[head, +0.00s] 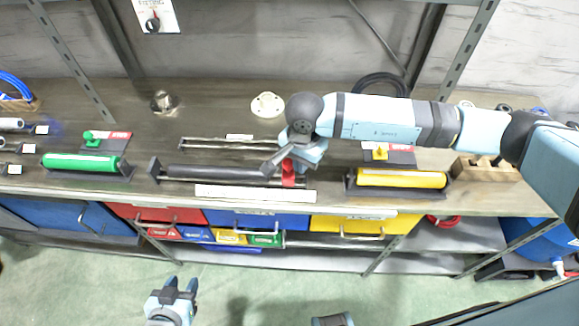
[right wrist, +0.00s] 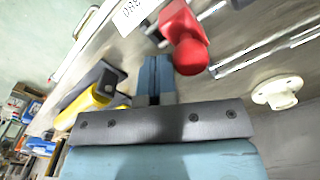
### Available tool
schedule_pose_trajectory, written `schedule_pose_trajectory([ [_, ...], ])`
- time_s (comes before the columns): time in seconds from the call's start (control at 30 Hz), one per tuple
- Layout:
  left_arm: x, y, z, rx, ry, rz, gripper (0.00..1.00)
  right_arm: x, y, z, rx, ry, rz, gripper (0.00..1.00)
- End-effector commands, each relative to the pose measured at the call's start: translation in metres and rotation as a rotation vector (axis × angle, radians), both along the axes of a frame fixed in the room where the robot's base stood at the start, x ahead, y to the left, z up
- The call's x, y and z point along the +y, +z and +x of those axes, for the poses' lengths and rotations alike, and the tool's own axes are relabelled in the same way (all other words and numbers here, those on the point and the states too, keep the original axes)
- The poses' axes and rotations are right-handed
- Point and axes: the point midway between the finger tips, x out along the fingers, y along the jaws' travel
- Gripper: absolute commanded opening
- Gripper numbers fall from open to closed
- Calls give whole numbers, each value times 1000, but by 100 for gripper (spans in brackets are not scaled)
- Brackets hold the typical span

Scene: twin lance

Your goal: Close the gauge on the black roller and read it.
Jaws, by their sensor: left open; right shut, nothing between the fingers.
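The black roller (head: 215,172) lies level in a dark holder near the front of the bench. A red piece (head: 288,178), seemingly the gauge, stands at the roller's right end. In the right wrist view the red gauge (right wrist: 187,40) has a rounded knob. My right gripper (head: 276,163) is over the roller's right end. Its fingers (right wrist: 155,75) are shut and empty, just beside the red knob; I cannot tell whether they touch it. The gauge's reading cannot be made out. My left gripper (head: 179,287) is open and empty, low in front of the bench.
A green roller (head: 80,162) lies to the left and a yellow roller (head: 402,179) to the right. Metal rods (head: 215,145) and a white flanged disc (head: 267,104) are behind. A white label strip (head: 255,192) lies at the front edge. Coloured drawers are below.

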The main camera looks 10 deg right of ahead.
Motion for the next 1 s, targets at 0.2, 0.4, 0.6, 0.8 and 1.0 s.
schedule_pose_trajectory([
  [0.2, 0, -8, 0, 0, 0, 0, 43, 9, -1, 3, -2, 0, 1, 0],
  [0.4, 0, -10, 0, 0, 0, 0, 43, 14, 0, 4, -1, 0, 1, 0],
  [0.6, 0, -10, 0, 0, 0, 0, 43, 13, 0, 4, -1, -1, 1, 0],
  [0.8, 0, -12, 0, 0, 0, 0, 43, 16, -1, 5, -1, 0, 1, 0],
  [1.0, 0, -18, 0, 0, -1, -1, 43, 23, -1, 7, -1, 1, 1, 0],
])
